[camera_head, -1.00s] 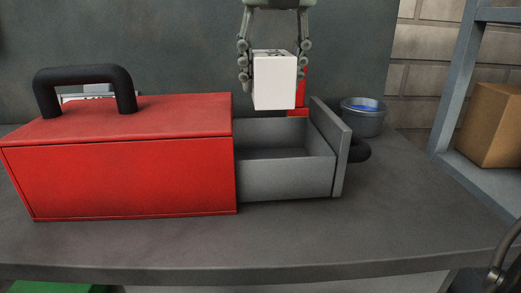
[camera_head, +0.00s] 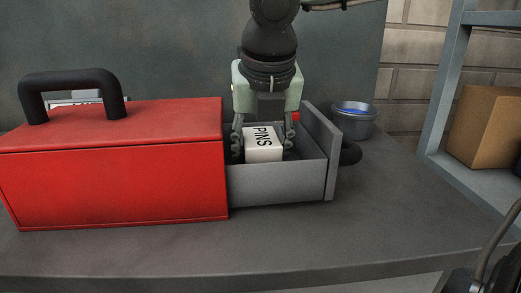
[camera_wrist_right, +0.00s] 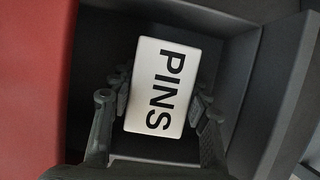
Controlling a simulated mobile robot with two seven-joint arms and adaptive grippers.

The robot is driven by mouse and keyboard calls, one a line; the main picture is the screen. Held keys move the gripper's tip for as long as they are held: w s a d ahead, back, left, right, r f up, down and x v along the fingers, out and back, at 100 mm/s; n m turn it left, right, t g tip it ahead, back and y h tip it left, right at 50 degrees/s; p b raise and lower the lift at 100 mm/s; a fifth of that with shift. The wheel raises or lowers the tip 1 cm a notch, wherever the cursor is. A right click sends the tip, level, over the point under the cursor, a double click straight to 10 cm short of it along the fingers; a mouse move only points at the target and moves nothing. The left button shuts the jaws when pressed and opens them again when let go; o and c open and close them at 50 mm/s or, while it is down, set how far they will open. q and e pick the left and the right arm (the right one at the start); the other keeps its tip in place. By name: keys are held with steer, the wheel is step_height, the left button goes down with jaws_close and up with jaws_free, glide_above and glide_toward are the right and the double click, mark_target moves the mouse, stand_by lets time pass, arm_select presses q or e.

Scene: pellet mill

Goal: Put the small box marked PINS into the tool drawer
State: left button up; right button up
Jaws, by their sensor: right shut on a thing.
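The small white box marked PINS (camera_head: 263,150) is inside the open grey tool drawer (camera_head: 277,187), its lower part hidden by the drawer's front wall. My right gripper (camera_head: 264,142) reaches down from above and is shut on the box, one finger on each side. In the right wrist view the box (camera_wrist_right: 163,87) lies between the fingers (camera_wrist_right: 160,105), its lettering facing the camera, with the dark drawer floor around it. Whether the box touches the floor cannot be told. The drawer sticks out to the right of the red toolbox (camera_head: 115,180). My left gripper is not in view.
The drawer's tall end panel (camera_head: 322,150) with a black handle (camera_head: 350,153) stands right of my gripper. A grey metal bucket (camera_head: 354,119) with blue contents is behind it. A shelf with a cardboard box (camera_head: 487,125) is at the right. The bench front is clear.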

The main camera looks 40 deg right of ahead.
steer(key=shift+f, duration=0.1)
steer(key=o, duration=1.1)
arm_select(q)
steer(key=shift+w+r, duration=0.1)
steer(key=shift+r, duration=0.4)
arm_select(e)
steer(key=shift+o, duration=0.2)
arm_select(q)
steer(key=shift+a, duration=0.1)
arm_select(e)
steer(key=shift+r, duration=0.25)
steer(key=v, duration=1)
steer(key=shift+s+r, duration=0.1)
steer(key=shift+r, duration=0.25)
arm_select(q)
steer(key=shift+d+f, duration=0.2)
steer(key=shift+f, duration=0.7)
arm_select(e)
steer(key=shift+s+a+r, duration=0.1)
steer(key=shift+s+r, duration=0.1)
steer(key=shift+r, duration=0.25)
